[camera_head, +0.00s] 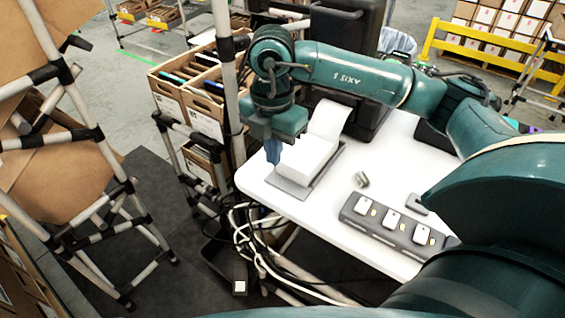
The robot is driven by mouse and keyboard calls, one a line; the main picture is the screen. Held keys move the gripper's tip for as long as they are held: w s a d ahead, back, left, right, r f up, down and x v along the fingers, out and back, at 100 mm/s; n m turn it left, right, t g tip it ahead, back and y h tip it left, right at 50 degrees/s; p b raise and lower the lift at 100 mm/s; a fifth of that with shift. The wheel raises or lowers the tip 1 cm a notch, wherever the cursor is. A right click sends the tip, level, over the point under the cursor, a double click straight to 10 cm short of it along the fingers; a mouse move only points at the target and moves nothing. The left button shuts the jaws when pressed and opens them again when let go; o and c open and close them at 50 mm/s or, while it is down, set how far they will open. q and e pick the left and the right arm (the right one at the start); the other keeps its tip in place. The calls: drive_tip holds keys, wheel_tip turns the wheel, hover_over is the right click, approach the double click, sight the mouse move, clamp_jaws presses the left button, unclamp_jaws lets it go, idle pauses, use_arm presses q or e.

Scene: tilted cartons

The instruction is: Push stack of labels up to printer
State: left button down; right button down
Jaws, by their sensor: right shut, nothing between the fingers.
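The stack of labels (304,158) is a white block on a grey tray (291,188) near the left end of the white table. A strip of white labels (329,119) rises from its back toward the dark printer (369,125). The printer is partly hidden behind my right arm. My right gripper (273,152) points down at the left side of the stack, with its blue fingers shut and empty. I cannot tell whether the fingers touch the stack. My left gripper is not in view.
A grey holder (397,228) with several white devices lies on the table's front part, with a small metal object (361,180) behind it. Cartons of files (192,103) stand on a rack left of the table. Cables (250,240) hang below the table's left edge.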

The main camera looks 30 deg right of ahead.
sight(293, 163)
wheel_tip(293, 163, down, 9)
drive_tip(key=shift+d+r+p, duration=0.1)
drive_tip(key=shift+p, duration=0.25)
drive_tip(key=d, duration=0.2)
drive_tip(key=w, duration=0.1)
drive_tip(key=shift+d+f+p, duration=0.4)
drive_tip(key=shift+w+d, duration=0.25)
drive_tip(key=shift+d, duration=0.2)
drive_tip(key=shift+w+d+f+b, duration=0.1)
drive_tip(key=shift+w+d+b, duration=0.15)
drive_tip(key=shift+d, duration=0.3)
drive_tip(key=shift+w+d+b, duration=0.2)
drive_tip(key=shift+d, duration=0.45)
